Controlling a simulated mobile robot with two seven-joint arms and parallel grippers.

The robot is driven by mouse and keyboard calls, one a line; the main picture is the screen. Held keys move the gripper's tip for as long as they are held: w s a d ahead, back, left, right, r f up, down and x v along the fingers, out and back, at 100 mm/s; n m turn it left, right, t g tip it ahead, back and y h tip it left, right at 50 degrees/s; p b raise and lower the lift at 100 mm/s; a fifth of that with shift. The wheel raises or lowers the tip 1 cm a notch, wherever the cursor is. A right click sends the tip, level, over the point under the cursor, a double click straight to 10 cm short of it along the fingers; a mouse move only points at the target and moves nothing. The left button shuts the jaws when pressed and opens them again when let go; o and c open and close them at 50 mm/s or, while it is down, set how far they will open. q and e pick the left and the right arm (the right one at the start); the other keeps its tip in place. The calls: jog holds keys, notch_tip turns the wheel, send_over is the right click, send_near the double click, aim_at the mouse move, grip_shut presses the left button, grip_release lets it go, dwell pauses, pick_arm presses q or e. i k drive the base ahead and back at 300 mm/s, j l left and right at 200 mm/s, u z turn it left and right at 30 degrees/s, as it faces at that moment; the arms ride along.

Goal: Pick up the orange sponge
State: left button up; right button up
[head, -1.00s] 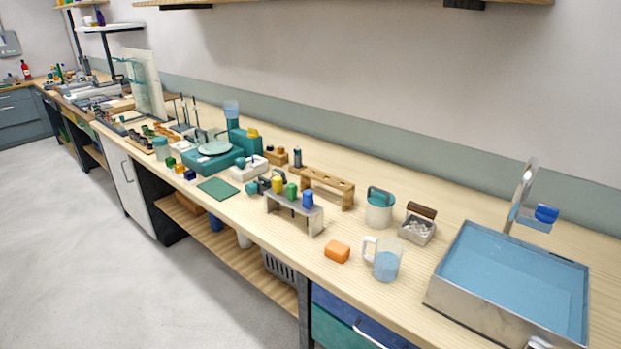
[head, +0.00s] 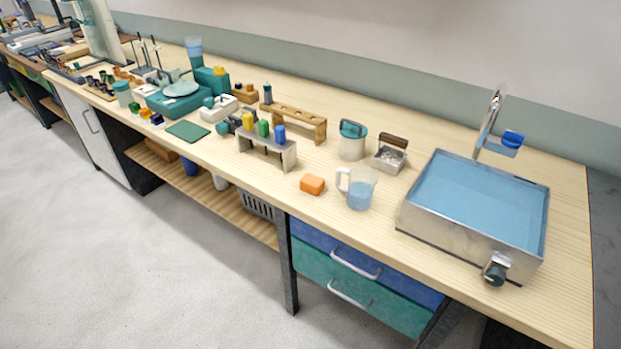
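The orange sponge (head: 312,185) is a small block lying on the wooden bench top (head: 260,192), close to its front edge. It sits just left of a clear jug (head: 358,190) with blue liquid, apart from it by a small gap. Nothing covers the sponge. Neither of my grippers shows in the head view.
A grey rack (head: 268,152) with coloured stoppers stands left of the sponge. A lidded pot (head: 352,141), a small box (head: 389,155) and a metal sink (head: 470,210) with a tap stand to the right. Drawers (head: 350,270) with handles are below. The floor (head: 150,270) in front is clear.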

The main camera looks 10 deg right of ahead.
aim_at(312, 184)
jog(key=i+j+z, duration=0.1)
jog(key=z, duration=0.55)
jog(key=i+j+z, duration=0.1)
jog(key=j+z, duration=0.15)
jog(key=j, duration=0.2)
jog(key=j+z, duration=0.3)
jog(key=j, duration=0.15)
jog(key=j+z, duration=0.3)
jog(key=j, duration=1.6)
